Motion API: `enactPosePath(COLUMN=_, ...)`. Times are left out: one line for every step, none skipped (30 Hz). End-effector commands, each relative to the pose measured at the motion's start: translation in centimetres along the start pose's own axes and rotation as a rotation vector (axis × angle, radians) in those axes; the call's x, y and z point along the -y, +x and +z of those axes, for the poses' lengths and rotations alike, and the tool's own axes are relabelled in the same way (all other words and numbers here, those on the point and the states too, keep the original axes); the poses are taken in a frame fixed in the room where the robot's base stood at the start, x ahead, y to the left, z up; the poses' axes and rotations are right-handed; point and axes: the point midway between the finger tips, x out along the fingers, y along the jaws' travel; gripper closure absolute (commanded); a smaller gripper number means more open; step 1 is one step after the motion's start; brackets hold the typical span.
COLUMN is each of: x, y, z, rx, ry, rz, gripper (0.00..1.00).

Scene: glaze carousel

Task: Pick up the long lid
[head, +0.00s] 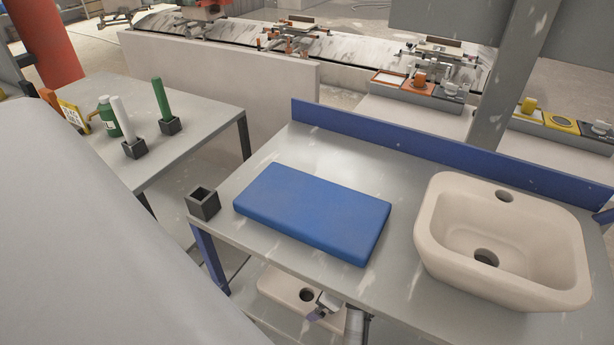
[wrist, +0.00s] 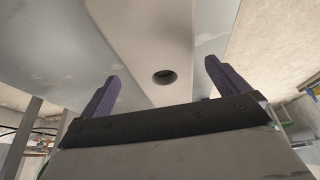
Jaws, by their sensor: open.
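The long lid is a beige slab with a round hole. In the head view the lid (head: 275,287) shows low down, just past the front edge of the grey table, partly hidden by that edge. My gripper (head: 318,311) is beside its right end there. In the wrist view the lid (wrist: 140,30) runs from the top edge to between the purple fingers of my gripper (wrist: 162,72), with the dark hole near the middle. The fingers stand apart on either side of the lid, with gaps visible. I cannot tell the remaining distance.
The grey table (head: 270,150) carries a blue slab (head: 310,212), a beige basin (head: 438,225) and a small black square holder (head: 203,203). A second table (head: 195,130) at left holds a green bottle (head: 108,117) and upright rods in black holders.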

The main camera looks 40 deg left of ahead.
Motion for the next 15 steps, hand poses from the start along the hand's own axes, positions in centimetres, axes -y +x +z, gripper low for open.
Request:
enactPosePath(x=0.0, y=0.1, z=-0.6, rx=0.0, ry=-0.002, rz=-0.002, gripper=0.0)
enactPosePath(x=0.1, y=0.2, z=-1.0, rx=0.0, ry=-0.003, rz=-0.003, gripper=0.0)
enactPosePath(x=0.1, y=0.5, z=-1.6, rx=0.001, ry=-0.005, rz=-0.004, gripper=0.0)
enactPosePath(x=0.1, y=0.7, z=-2.2, rx=0.0, ry=-0.005, rz=-0.003, gripper=0.0)
enactPosePath(x=0.1, y=0.9, z=-2.7, rx=0.0, ry=-0.005, rz=-0.003, gripper=0.0)
enactPosePath(x=0.1, y=1.2, z=-3.3, rx=0.001, ry=-0.005, rz=-0.004, gripper=0.0)
enactPosePath(x=0.1, y=1.7, z=-3.3, rx=0.002, ry=-0.001, rz=-0.005, gripper=0.0)
enactPosePath(x=0.2, y=2.2, z=-3.1, rx=0.003, ry=0.0, rz=-0.006, gripper=0.0)
enactPosePath(x=0.2, y=2.9, z=-3.1, rx=0.003, ry=0.001, rz=-0.005, gripper=0.0)
enactPosePath(x=0.2, y=3.2, z=-3.1, rx=0.002, ry=0.0, rz=-0.005, gripper=0.0)
enactPosePath(x=0.1, y=3.5, z=-3.1, rx=0.002, ry=0.0, rz=-0.004, gripper=0.0)
enactPosePath(x=0.1, y=3.9, z=-3.1, rx=0.002, ry=0.0, rz=-0.004, gripper=0.0)
enactPosePath(x=0.1, y=4.0, z=-3.1, rx=0.001, ry=0.0, rz=-0.003, gripper=0.0)
enactPosePath(x=0.1, y=4.2, z=-3.1, rx=0.001, ry=0.0, rz=-0.002, gripper=0.0)
enactPosePath(x=0.1, y=4.3, z=-3.0, rx=0.0, ry=0.0, rz=-0.001, gripper=0.0)
